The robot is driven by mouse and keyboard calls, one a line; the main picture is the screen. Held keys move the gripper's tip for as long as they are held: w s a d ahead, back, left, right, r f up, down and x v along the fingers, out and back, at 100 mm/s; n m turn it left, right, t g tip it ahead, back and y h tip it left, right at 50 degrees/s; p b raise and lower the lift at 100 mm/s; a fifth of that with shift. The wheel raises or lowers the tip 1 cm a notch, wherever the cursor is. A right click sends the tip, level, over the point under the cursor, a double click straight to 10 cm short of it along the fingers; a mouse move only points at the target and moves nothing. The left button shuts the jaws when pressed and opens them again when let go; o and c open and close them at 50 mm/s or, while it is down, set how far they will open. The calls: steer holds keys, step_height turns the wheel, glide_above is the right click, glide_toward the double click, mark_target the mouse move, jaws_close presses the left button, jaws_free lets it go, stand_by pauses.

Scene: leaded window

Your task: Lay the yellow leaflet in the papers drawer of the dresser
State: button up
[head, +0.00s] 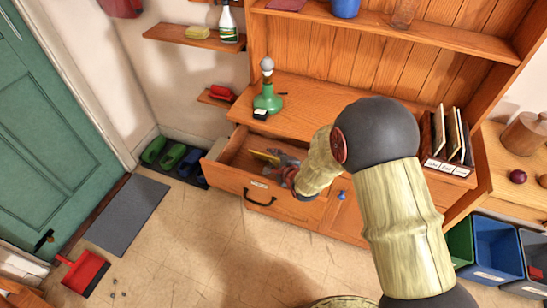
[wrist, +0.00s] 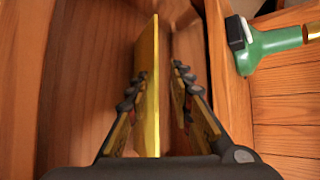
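The yellow leaflet (head: 265,156) is in the pulled-out drawer (head: 222,175) of the dresser (head: 300,112). The drawer front carries a small label, too small to read. In the wrist view the leaflet (wrist: 151,85) stands nearly edge-on between the two fingers of my gripper (wrist: 158,78). The left finger is close to or against it, and a gap shows between the leaflet and the right finger. My gripper (head: 283,164) is inside the drawer, open around the leaflet. The leaflet's lower edge is not clear.
Upright books (head: 447,135) stand at the right. Bins (head: 495,250) are on the floor at right. Floor before the drawer is clear.

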steer(key=shift+r, duration=0.1)
steer(key=r+p+v, duration=0.1)
steer(key=p+v, duration=0.3)
steer(key=v, duration=0.9)
steer(key=s+d+r+n+g+h, duration=0.1)
steer(key=s+d+r+n+h, duration=0.1)
steer(key=d+r+n, duration=0.35)
steer(key=s+d+r+n+g+h, duration=0.1)
steer(key=s+d+r+n+h, duration=0.15)
steer(key=d+r, duration=0.6)
steer(key=s+d+r+n+g, duration=0.1)
steer(key=s+r+n, duration=0.4)
steer(key=s, duration=0.5)
steer(key=s+r+n+g, duration=0.2)
steer(key=s+r+n, duration=0.3)
steer(key=s, duration=0.6)
steer(key=shift+d+r, duration=0.4)
steer(key=shift+r, duration=0.2)
steer(key=shift+c, duration=0.4)
